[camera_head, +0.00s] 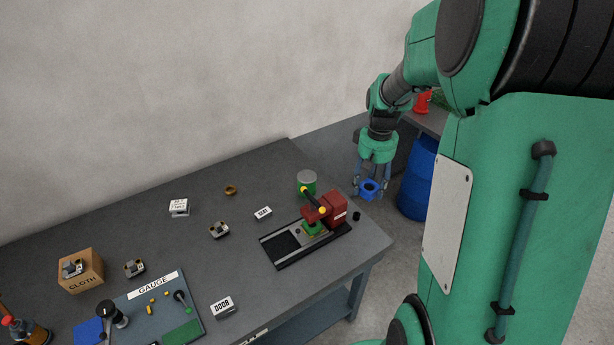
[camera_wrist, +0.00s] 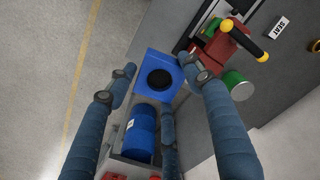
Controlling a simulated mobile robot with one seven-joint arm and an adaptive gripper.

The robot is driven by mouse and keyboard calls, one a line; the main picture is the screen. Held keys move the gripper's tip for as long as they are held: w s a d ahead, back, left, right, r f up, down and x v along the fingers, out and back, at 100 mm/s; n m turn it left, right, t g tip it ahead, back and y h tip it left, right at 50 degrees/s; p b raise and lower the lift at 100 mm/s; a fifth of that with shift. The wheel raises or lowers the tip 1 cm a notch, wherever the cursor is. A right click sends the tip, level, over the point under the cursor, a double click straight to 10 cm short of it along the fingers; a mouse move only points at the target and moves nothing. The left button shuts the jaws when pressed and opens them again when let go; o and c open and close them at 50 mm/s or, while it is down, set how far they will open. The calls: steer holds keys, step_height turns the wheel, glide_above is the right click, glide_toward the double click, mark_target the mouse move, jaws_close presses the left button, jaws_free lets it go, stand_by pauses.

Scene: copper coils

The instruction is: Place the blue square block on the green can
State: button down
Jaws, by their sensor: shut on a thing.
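The blue square block (camera_head: 369,189) has a dark round hole in its middle. My gripper (camera_head: 371,187) is shut on it and holds it in the air off the right edge of the table. In the wrist view the block (camera_wrist: 159,76) sits between the fingertips, above the floor. The green can (camera_head: 307,182) has a grey top and stands upright on the table near its back right edge, left of my gripper. In the wrist view the can (camera_wrist: 238,84) is right of the block, apart from it. Nothing is seen on its top.
A red press-like device (camera_head: 326,208) with a black and yellow handle stands right in front of the can. A blue barrel (camera_head: 418,180) stands on the floor beyond the table. The grey table (camera_head: 180,240) holds labelled blocks, a cardboard box (camera_head: 80,271) and a gauge board (camera_head: 155,308).

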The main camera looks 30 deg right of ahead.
steer(key=w+d+n, duration=0.1)
steer(key=w+d, duration=0.1)
steer(key=w, duration=1.1)
steer(key=n+p, duration=0.2)
glide_above(307, 175)
step_height(307, 175, down, 2)
step_height(307, 175, down, 5)
steer(key=shift+s+f, duration=0.1)
steer(key=shift+f, duration=0.1)
steer(key=shift+f, duration=3.15)
steer(key=shift+f, duration=1.85)
steer(key=shift+f, duration=0.1)
